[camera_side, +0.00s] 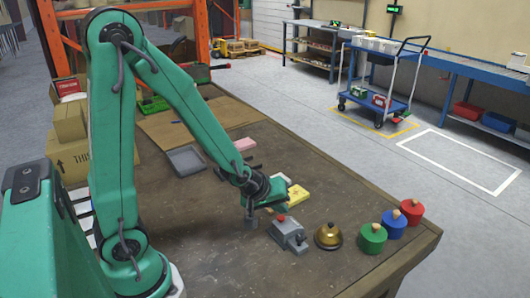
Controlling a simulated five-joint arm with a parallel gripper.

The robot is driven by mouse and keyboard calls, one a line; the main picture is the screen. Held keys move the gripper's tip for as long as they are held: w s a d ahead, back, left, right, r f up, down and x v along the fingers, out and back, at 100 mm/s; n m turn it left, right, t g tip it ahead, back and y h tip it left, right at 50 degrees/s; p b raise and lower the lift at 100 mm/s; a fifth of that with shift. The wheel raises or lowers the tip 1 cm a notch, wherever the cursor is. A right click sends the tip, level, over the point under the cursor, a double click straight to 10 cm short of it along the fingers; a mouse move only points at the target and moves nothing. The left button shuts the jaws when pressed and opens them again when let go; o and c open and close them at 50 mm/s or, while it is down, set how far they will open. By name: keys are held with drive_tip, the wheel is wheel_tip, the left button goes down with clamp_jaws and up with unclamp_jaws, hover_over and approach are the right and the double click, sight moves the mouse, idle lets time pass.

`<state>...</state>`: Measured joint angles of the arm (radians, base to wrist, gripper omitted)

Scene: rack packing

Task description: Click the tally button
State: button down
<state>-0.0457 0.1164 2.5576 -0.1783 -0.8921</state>
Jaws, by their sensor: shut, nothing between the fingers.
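The likely tally button is a small grey box (289,238) with a red button (281,218) on its top, near the right end of the wooden table. My gripper (251,222) is shut and empty, pointing down just left of the grey box. It appears apart from the red button. The small size of the fingers in this view makes their exact height above the table hard to tell.
Right of the box stand a brass bell (328,236) and green (372,238), blue (394,223) and red (411,212) cylinders with wooden knobs. A yellow block (298,196) lies behind my gripper. A grey tray (186,161) and pink block (244,144) lie farther back. The front tabletop is clear.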

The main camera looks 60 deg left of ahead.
sight(278, 219)
drive_tip(key=shift+a+f, duration=0.1)
drive_tip(key=shift+f, duration=0.75)
idle(1.1)
drive_tip(key=shift+r, duration=0.9)
drive_tip(key=shift+r, duration=0.1)
drive_tip(key=shift+r, duration=2.45)
drive_tip(key=shift+r, duration=0.1)
